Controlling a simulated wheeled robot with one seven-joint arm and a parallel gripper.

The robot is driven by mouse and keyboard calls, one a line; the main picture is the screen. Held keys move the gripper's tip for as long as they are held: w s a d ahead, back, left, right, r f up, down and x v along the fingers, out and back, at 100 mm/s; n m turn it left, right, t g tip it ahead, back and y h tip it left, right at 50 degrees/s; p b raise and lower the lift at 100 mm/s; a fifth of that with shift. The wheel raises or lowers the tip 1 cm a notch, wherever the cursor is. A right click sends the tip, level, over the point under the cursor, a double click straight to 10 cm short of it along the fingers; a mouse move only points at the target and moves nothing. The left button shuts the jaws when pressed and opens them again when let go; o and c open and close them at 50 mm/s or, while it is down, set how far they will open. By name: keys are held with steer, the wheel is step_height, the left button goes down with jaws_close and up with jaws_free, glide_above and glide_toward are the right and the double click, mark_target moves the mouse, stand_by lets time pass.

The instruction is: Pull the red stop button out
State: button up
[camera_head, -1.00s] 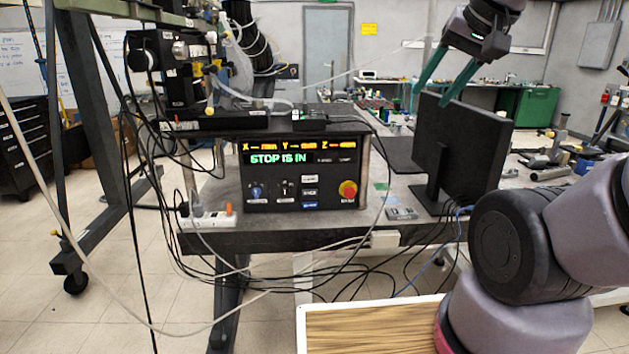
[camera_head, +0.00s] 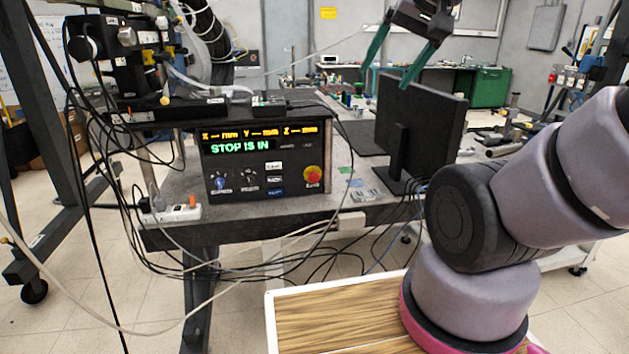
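The box's green display (camera_head: 240,146) reads "STOP IS IN". My gripper (camera_head: 388,77) is at the upper right of the button in the picture, in front of the top of a black monitor. Its two green fingers are spread apart with nothing between them. It is well apart from the button.
The black monitor (camera_head: 423,128) stands on the bench to the right of the box. A grey bench (camera_head: 190,233) carries the box, with a white power strip (camera_head: 172,214) at its left. Several loose cables hang in front of the bench. Floor shows at the lower left.

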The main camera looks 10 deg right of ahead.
steer(key=w+f+t+h, duration=0.1)
steer(key=w+f+t, duration=0.15)
steer(key=w, duration=0.85)
steer(key=w+f+t+h, duration=0.1)
steer(key=w+f, duration=0.2)
steer(key=w, duration=0.8)
steer(key=w+d+f+t+h, duration=0.2)
steer(key=w+f+t, duration=0.1)
steer(key=w+f, duration=0.8)
steer(key=n+t, duration=0.3)
glide_toward(315, 179)
steer(key=w+d+r, duration=0.4)
steer(key=d+r, duration=0.2)
steer(key=r, duration=0.2)
steer(key=s+a+f+n+t+y, duration=0.15)
steer(key=s+a+f+n, duration=0.3)
steer(key=f, duration=0.45)
steer(key=shift+y, duration=0.25)
steer(key=w, duration=1)
steer(key=shift+w+a+f, duration=0.1)
steer(key=shift+w+a, duration=0.1)
steer(key=shift+w, duration=0.1)
jaws_close()
